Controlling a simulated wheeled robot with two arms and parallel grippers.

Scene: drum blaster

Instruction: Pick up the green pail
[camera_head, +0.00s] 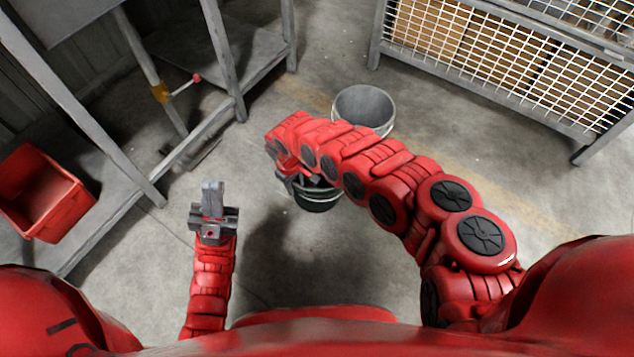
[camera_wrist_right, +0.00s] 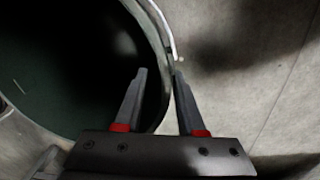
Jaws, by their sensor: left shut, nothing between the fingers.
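The dark green pail (camera_head: 317,206) stands on the floor near the middle of the head view, partly hidden by my right arm. In the right wrist view its dark interior (camera_wrist_right: 65,75) and pale rim fill the left side. My right gripper (camera_wrist_right: 160,76) is open at the rim, one finger over the inside and the other along the outside. A visible gap remains between the fingers and the rim wall, so it is not clamped. My left gripper (camera_head: 212,190) is shut and empty, over bare floor left of the pail.
A grey bucket (camera_head: 363,106) stands just behind the pail. A red bin (camera_head: 45,195) is at the far left by a grey metal rack (camera_head: 215,60). A wire-mesh cage (camera_head: 500,60) stands at the back right. The floor in front of the pail is clear.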

